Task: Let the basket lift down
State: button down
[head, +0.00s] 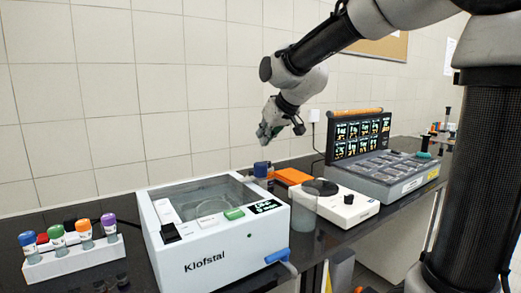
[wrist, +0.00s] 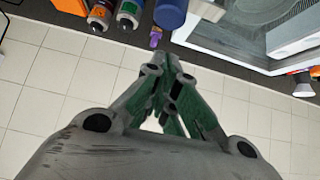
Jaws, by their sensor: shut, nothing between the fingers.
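The white Klofstal machine (head: 215,250) stands on the dark bench in the head view. It has a clear window on top, and a round basket-like form (head: 212,207) shows dimly inside it. A blue lever (head: 278,257) sticks out low at its front right corner. I cannot tell from its look whether the lift is up or down. My gripper (head: 268,132) is in the air above the machine's back right, clear of everything. In the wrist view its green-padded fingers (wrist: 170,62) are shut and empty. Part of the machine's window (wrist: 225,22) shows there at upper right.
A white rack (head: 75,260) with several coloured-cap tubes stands left of the machine. A blue-topped item (head: 262,169), an orange block (head: 293,176), a clear beaker (head: 303,208), a white stirrer-like device (head: 345,208) and a grey unit with a display (head: 362,138) crowd the right side.

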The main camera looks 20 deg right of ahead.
jog(key=v, duration=0.6)
jog(key=shift+s+r, duration=0.25)
jog(key=shift+r, duration=0.05)
jog(key=s+d+f+m+g+h, duration=0.1)
jog(key=s+d+f, duration=0.3)
jog(key=s, duration=0.5)
jog(key=s+d+f+m+g+h, duration=0.1)
jog(key=s+d+f, duration=0.3)
jog(key=s, duration=0.5)
jog(key=s+d+f+m+g, duration=0.1)
jog(key=s+d+f+g, duration=0.1)
jog(key=s+d+f, duration=0.3)
jog(key=shift+s+f+m+h, duration=0.35)
jog(key=shift+s+f, duration=0.45)
jog(key=shift+s, duration=1.4)
jog(key=shift+a, duration=0.1)
